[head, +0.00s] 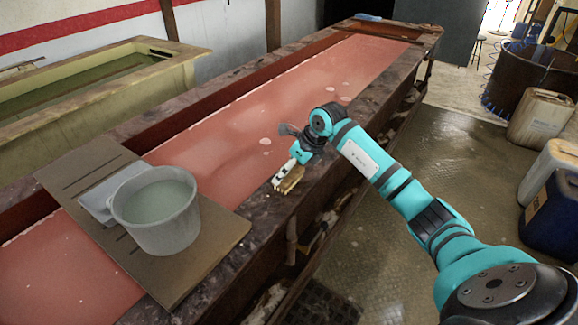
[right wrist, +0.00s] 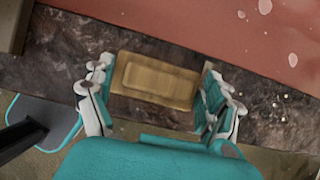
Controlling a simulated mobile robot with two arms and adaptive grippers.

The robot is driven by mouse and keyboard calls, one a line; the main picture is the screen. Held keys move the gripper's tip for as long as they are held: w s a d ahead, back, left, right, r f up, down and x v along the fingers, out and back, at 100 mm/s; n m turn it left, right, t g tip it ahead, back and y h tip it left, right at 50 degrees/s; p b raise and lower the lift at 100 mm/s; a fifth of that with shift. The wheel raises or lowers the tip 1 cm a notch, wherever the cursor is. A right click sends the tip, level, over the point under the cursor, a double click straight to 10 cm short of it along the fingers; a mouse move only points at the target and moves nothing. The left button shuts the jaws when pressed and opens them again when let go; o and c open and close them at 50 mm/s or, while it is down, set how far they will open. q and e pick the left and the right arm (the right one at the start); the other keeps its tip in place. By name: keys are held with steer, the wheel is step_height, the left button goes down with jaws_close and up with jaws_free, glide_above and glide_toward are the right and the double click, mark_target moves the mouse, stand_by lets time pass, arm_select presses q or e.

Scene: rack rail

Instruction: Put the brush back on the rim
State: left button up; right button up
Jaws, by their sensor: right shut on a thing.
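The brush is a tan, yellowish block (head: 291,181) at the near rim of the long vat in the head view. In the right wrist view the brush (right wrist: 155,82) lies level between the fingers, with the dark rim (right wrist: 268,97) behind it. My right gripper (head: 294,170) is shut on the brush, one finger at each end, as the right wrist view (right wrist: 153,88) shows. The brush is over the near rim (head: 262,212); whether it touches the rim cannot be told. The underside of the brush is hidden. My left gripper is not in view.
A grey bucket of liquid (head: 158,224) stands on a brown board (head: 80,178) across the vat, left of my right gripper. Reddish liquid (head: 225,140) fills the vat. Jerry cans (head: 540,118) stand at the right. The floor (head: 440,150) beside the vat is mostly clear.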

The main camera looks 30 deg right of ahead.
steer(key=o, duration=1.2)
steer(key=shift+c, duration=0.2)
steer(key=b+v, duration=0.2)
steer(key=v, duration=1)
